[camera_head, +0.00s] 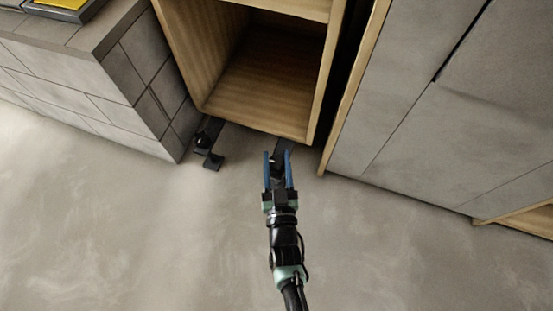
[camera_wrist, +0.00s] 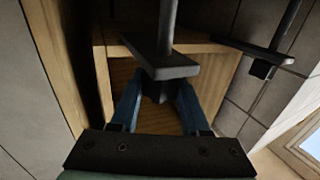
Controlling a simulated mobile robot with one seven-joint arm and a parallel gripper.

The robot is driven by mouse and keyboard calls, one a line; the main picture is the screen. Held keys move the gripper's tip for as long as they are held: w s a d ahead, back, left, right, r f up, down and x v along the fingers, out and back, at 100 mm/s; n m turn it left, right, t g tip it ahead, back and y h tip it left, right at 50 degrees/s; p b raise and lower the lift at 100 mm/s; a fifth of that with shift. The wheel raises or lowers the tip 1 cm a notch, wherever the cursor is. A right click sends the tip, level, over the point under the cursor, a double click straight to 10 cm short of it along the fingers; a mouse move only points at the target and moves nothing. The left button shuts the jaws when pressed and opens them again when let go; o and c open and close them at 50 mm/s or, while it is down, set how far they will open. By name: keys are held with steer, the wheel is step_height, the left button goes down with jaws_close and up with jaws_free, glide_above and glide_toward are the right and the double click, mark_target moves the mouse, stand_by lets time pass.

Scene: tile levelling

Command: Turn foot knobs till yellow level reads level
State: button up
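The open wooden cabinet (camera_head: 262,112) stands tilted in the head view. Its dark left foot (camera_head: 212,160) shows below its left corner. A second dark foot (camera_head: 282,148) is under its right side, partly behind my fingers. My gripper (camera_head: 278,163) is at this right foot, with its blue fingers apart. In the wrist view, my fingers reach either side of a dark knob (camera_wrist: 158,90) below a flat black bar (camera_wrist: 165,68) on a post. I see no clear grip on the knob. No level can be read; a yellow object (camera_head: 65,3) at the top left is cut off.
A grey tiled block (camera_head: 95,80) stands left of the cabinet, and a grey-fronted cabinet (camera_head: 420,110) stands close on the right. A narrow dark gap separates the right one from the tilted cabinet. The concrete floor (camera_head: 150,240) in front is clear.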

jaws_close()
steer(key=shift+r+m+h+p, duration=0.1)
steer(key=shift+m+h+p, duration=0.2)
steer(key=shift+p, duration=0.15)
steer(key=shift+d+r+m+h+p, duration=0.1)
steer(key=shift+m+h+p, duration=0.6)
steer(key=shift+h+p, duration=0.35)
steer(key=shift+m+g+h+p, duration=0.3)
steer(key=shift+m+h+p, duration=0.7)
steer(key=shift+h, duration=0.75)
steer(key=shift+f+m+g+h, duration=0.25)
steer(key=shift+m+g+h, duration=0.15)
steer(key=shift+m+h, duration=0.6)
steer(key=shift+s+h, duration=0.1)
steer(key=shift+h, duration=0.4)
steer(key=o, duration=0.8)
jaws_free()
